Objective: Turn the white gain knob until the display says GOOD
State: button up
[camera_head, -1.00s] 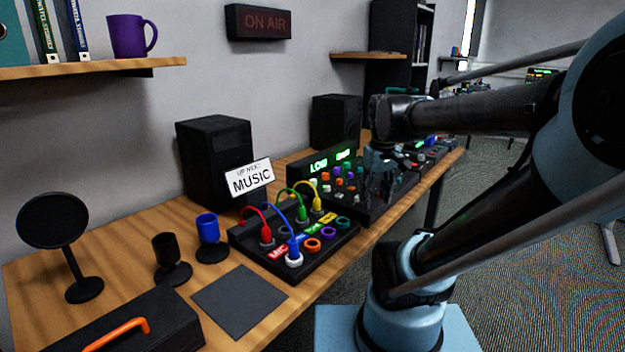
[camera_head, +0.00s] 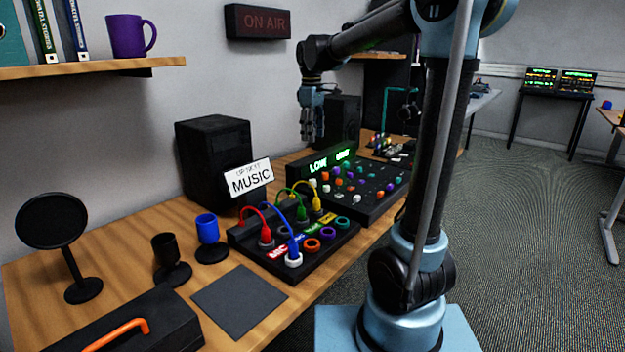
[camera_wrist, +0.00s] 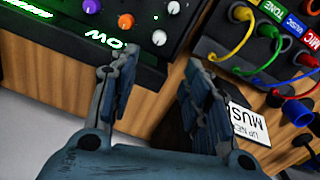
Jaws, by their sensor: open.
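The mixer console (camera_head: 375,195) stands on the desk, with rows of orange, purple, white and teal knobs. Its green display (camera_head: 329,161) reads LOW at the left; the right word is blurred. A white knob (camera_head: 313,183) sits at the console's near left corner; other pale knobs are further along it. In the wrist view a white knob (camera_wrist: 159,38) shows beside the upside-down green display (camera_wrist: 105,39). My gripper (camera_head: 310,139) is open and empty, above the desk behind the console's left end. In the wrist view my gripper (camera_wrist: 160,42) has its fingers apart, touching no knob.
The patch box (camera_head: 318,253) with coloured cables is in front of the console. The UP NEXT MUSIC sign (camera_head: 251,178) stands left of the gripper, and black speakers (camera_head: 214,158) are at the wall. Bare wood shows between console and sign.

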send_near(312, 179)
notch_tip(312, 179, down, 9)
jog(key=shift+d+r, duration=0.1)
jog(key=shift+d, duration=0.05)
dwell(0.5)
grip_shut()
